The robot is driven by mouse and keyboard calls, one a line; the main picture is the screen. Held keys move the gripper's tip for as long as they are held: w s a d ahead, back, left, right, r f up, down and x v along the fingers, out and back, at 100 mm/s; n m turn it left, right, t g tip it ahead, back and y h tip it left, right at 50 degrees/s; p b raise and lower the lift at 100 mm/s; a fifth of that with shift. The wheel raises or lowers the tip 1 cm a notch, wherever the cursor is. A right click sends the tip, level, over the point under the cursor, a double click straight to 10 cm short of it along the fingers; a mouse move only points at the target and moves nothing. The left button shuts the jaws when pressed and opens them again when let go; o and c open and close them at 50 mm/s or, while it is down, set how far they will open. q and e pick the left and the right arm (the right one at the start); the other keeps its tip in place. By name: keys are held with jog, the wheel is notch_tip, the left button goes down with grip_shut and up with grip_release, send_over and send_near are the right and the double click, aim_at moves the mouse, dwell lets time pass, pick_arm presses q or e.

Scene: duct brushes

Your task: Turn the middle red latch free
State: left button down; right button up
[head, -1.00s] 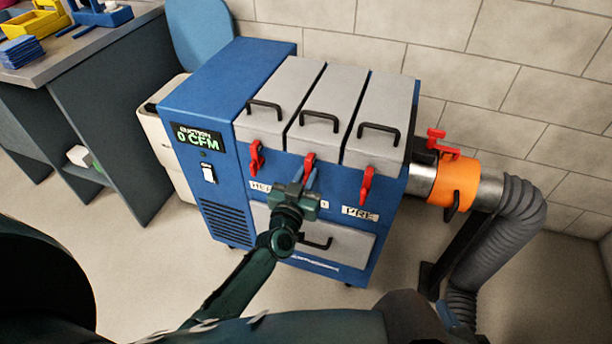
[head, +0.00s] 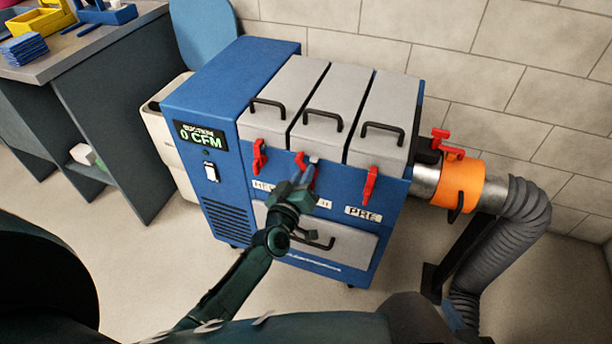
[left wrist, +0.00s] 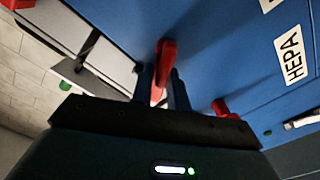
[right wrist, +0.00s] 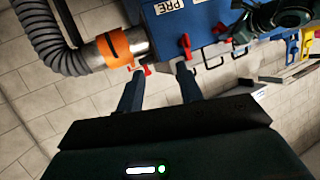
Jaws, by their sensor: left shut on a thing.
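The middle red latch (head: 300,160) is on the front of the blue machine, below the middle grey lid (head: 334,105). It leans to the left at its top. My left gripper (head: 309,176) is shut on it; in the left wrist view the red latch (left wrist: 163,62) sits between the two fingers (left wrist: 161,82), which partly hide it. The left red latch (head: 260,157) and right red latch (head: 370,184) hang roughly upright on either side. My right gripper (right wrist: 158,88) is open and empty, in the air before the machine's duct side.
The blue machine (head: 222,95) has black lid handles and a lower grey drawer. An orange collar (head: 461,186) with a red clamp (head: 446,146) joins a grey hose (head: 505,235) at right. A workbench (head: 85,50) stands at left. The floor in front is clear.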

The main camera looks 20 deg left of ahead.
pick_arm(q)
jog(key=shift+a+f+n, duration=0.1)
jog(key=shift+f+n, duration=0.05)
jog(key=shift+n, duration=0.35)
jog(key=shift+a+f+n+b, duration=0.2)
jog(key=shift+n+b, duration=0.2)
jog(key=shift+n, duration=0.5)
jog(key=shift+a+f+n+b, duration=0.1)
jog(key=shift+f+n+b, duration=0.3)
jog(key=shift+n, duration=1)
jog(key=shift+a+f+n+b, duration=0.15)
jog(key=shift+n+b, duration=0.5)
jog(key=shift+n, duration=0.75)
jog(key=shift+a+f+n+b, duration=0.1)
jog(key=shift+f+n+b, duration=0.3)
jog(key=shift+n, duration=1)
pick_arm(e)
jog(key=shift+s+d+r+t, duration=0.55)
jog(key=shift+s+d+t, duration=0.05)
jog(key=shift+d+t, duration=0.2)
pick_arm(q)
jog(key=shift+r, duration=0.15)
pick_arm(e)
jog(key=shift+s+a+f, duration=0.1)
jog(key=shift+f, duration=0.2)
jog(key=shift+a, duration=0.1)
